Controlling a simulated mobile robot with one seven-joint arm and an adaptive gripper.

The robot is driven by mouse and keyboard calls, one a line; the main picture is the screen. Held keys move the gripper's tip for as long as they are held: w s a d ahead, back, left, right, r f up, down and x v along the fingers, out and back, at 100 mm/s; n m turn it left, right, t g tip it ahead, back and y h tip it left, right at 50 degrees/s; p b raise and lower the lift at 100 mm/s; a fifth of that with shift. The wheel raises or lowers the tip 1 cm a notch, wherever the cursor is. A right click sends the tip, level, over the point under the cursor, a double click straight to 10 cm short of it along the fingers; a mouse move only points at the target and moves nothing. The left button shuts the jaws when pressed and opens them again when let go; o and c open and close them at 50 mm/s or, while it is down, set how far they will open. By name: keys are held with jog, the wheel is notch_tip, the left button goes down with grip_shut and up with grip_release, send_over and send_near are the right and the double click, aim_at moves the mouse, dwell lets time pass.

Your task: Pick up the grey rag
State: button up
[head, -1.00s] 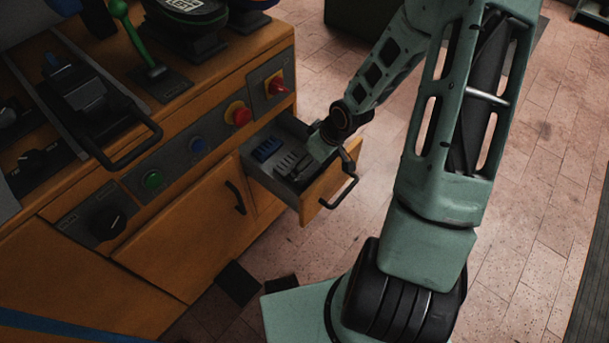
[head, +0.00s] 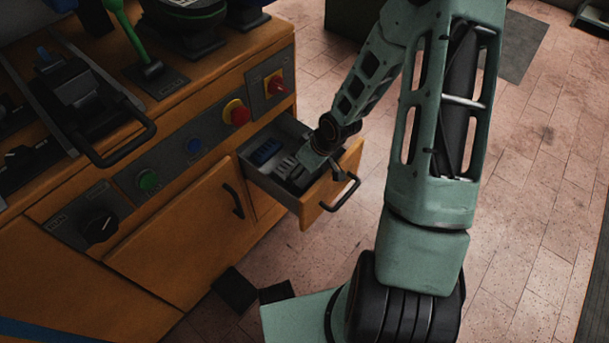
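My gripper (head: 300,172) reaches down into the open drawer (head: 325,190) of the wooden press cabinet. Its fingers are small and dark here, and I cannot tell whether they are open or shut. Inside the drawer, a light grey ribbed thing (head: 284,168) lies just left of my gripper; it may be the grey rag, but it is too small to be sure. A blue thing (head: 265,152) lies behind it toward the left. My gripper and wrist hide the right part of the drawer's inside.
The drawer front carries a black handle (head: 341,192) and stands out over the tiled floor (head: 540,200). The cabinet door (head: 180,245) is shut. Above are a red button (head: 239,115), a red switch (head: 277,86) and a green lever (head: 137,40). The floor to the right is clear.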

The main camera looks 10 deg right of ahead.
jog(key=shift+c, duration=1.4)
jog(key=shift+r, duration=0.15)
notch_tip(320, 180, up, 47)
jog(key=s+m+h+p, duration=0.2)
jog(key=m+p, duration=0.5)
jog(key=p, duration=2.5)
jog(key=shift+d+t+h, duration=0.35)
jog(key=shift+t+h, duration=0.05)
